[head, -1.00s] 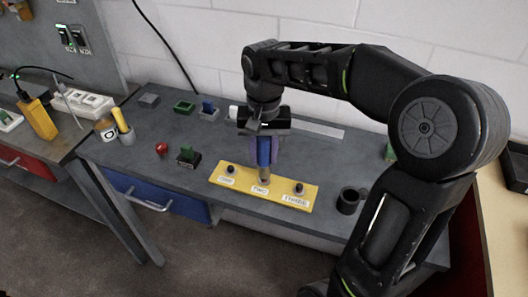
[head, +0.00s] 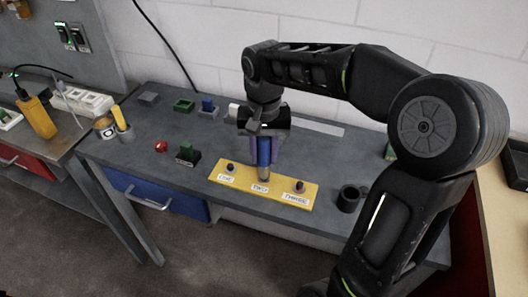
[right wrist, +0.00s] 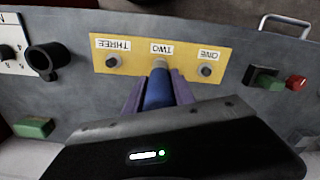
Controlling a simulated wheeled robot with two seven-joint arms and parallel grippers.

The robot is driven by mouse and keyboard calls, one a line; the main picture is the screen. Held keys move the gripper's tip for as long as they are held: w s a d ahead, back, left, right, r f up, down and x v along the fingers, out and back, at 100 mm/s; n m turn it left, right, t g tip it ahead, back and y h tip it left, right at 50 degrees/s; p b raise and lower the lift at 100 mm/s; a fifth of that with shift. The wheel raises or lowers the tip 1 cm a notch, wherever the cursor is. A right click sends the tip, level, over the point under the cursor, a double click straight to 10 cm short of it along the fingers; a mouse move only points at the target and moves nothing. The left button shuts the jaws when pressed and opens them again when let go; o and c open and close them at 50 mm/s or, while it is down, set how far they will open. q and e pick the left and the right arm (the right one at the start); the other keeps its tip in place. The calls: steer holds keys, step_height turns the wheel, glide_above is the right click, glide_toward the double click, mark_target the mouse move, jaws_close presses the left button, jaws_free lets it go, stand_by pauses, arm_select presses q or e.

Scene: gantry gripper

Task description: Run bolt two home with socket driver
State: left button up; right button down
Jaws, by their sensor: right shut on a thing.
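My right gripper (head: 264,150) is shut on the socket driver (head: 264,152), which has a blue handle and a metal lower end. The driver stands upright, its lower end over the middle position of the yellow plate (head: 292,198), behind the label TWO. Bolt two is hidden under the driver. Bolt one (head: 230,167) and bolt three (head: 300,186) stand dark on the plate at either side. In the right wrist view the purple fingers (right wrist: 158,92) flank the driver (right wrist: 158,88), whose tip meets the plate (right wrist: 135,66) at TWO. My left gripper is not in view.
A black ring-shaped holder (head: 348,199) stands right of the plate. Left of it are a green block with a dark base (head: 187,154) and a red knob (head: 161,146). Green and blue pieces lie farther back. The grey bench (head: 220,215) is clear in front of the plate.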

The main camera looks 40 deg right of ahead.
steer(key=shift+f+b, duration=0.3)
steer(key=shift+f, duration=0.15)
steer(key=shift+r, duration=0.1)
steer(key=shift+f, duration=0.4)
stand_by(2.1)
stand_by(0.6)
steer(key=shift+r+p, duration=2.85)
steer(key=shift+r, duration=0.75)
